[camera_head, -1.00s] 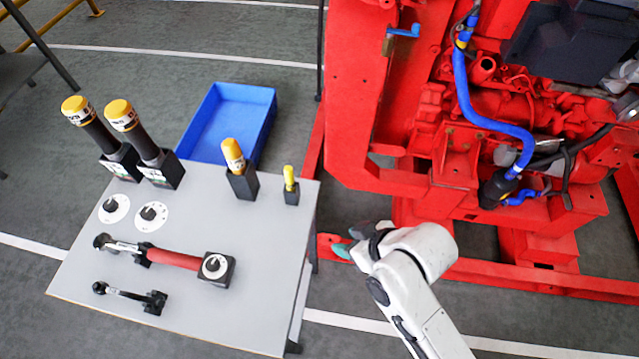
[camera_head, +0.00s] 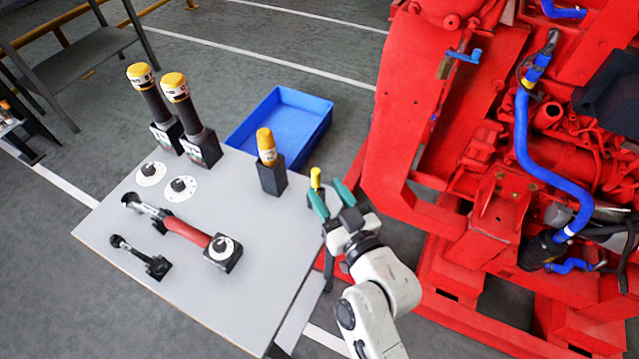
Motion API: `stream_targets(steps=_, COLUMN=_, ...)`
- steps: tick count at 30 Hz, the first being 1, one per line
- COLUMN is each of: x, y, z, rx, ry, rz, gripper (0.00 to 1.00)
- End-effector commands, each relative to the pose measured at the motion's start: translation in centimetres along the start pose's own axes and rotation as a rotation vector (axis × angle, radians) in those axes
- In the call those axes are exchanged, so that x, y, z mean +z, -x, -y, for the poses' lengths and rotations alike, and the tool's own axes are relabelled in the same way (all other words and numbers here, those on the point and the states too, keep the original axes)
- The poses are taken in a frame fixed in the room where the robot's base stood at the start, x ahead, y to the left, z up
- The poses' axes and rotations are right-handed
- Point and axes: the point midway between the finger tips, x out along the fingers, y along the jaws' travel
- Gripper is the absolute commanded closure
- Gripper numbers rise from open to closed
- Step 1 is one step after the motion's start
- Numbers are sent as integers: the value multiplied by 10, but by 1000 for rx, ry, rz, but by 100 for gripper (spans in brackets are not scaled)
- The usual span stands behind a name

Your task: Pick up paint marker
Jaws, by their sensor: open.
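A slim yellow piece, which looks like the paint marker (camera_head: 315,178), stands upright in a small black holder at the right edge of the grey table (camera_head: 243,306). My gripper (camera_head: 330,195) is open and empty, with its green fingertips beside the yellow piece. One finger partly covers the small holder. I cannot tell whether the fingers touch the marker or stand on both sides of it.
A thicker yellow-topped item (camera_head: 266,147) stands in a black holder to the left. Two tall yellow-capped tools (camera_head: 184,105) stand farther left. A red-handled tool (camera_head: 186,232) lies in front. A blue bin (camera_head: 281,125) is behind; the red pumpset (camera_head: 405,130) is right.

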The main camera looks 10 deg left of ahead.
Motion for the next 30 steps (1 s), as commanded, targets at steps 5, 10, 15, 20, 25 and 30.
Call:
stream_targets(steps=5, x=-1, y=-12, z=0, rx=0, ry=0, rz=0, gripper=55)
stream_targets(steps=10, x=-1, y=-33, z=-2, rx=0, ry=0, rz=-1, gripper=55)
stream_targets(steps=15, x=1, y=-55, z=-3, rx=0, ry=0, rz=1, gripper=55)
stream_targets(steps=20, x=3, y=-61, z=-3, rx=0, ry=0, rz=1, gripper=55)
stream_targets(steps=25, x=3, y=-61, z=-3, rx=1, ry=0, rz=1, gripper=55)
stream_targets(steps=30, x=3, y=-61, z=-3, rx=0, ry=0, rz=1, gripper=70)
